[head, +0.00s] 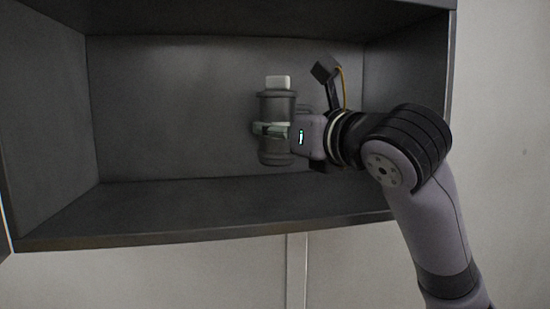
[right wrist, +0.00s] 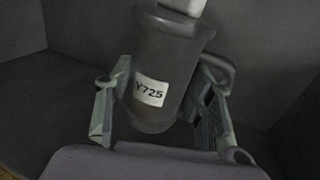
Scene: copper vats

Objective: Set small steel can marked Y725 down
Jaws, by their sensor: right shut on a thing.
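The small steel can (head: 277,152) is dark grey with a pale, blocky top. It is upright inside an open dark cabinet. In the right wrist view the can (right wrist: 165,62) carries a white label reading Y725. My right gripper (head: 270,128) is shut around the can's middle, coming from the right. In the right wrist view its two fingers (right wrist: 165,112) stand on either side of the can. In the head view the can's bottom appears above the cabinet floor's front part; I cannot tell whether it touches the floor. My left gripper is not in view.
The cabinet floor (head: 190,210) is bare, with free room left of the can. The cabinet's left wall (head: 45,110), right wall (head: 405,70) and top panel bound the space. My right arm reaches in past the front edge at the right.

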